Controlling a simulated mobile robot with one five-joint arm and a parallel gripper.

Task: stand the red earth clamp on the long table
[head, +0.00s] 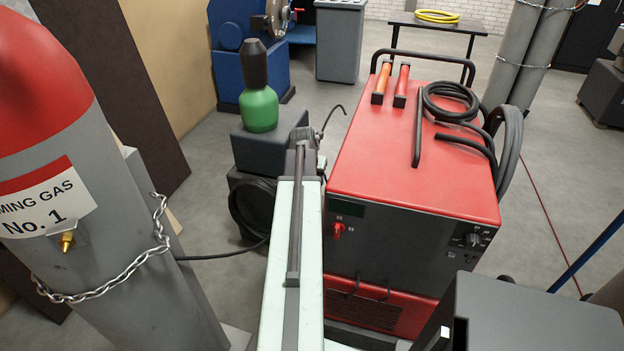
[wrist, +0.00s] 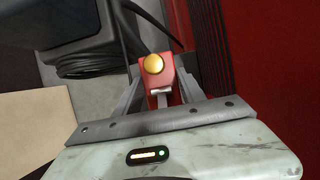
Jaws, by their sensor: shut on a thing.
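In the wrist view my gripper (wrist: 154,76) is shut on the red earth clamp (wrist: 159,82). The clamp shows a round brass end and a pale metal part between the two grey fingers. Its lower part is hidden. In the head view my pale green arm reaches forward beside the red welding machine; the clamp and jaws cannot be made out there. A dark table (head: 455,26) with a yellow coil (head: 437,16) on it stands at the back; I cannot tell if it is the long table.
The red welding machine (head: 350,165) stands close to the right of my arm, with black cable coils (head: 452,98) on top. A chained gas cylinder (head: 120,230) is close on the left. A green bottle (head: 259,109) stands ahead. Open floor (head: 335,95) lies beyond.

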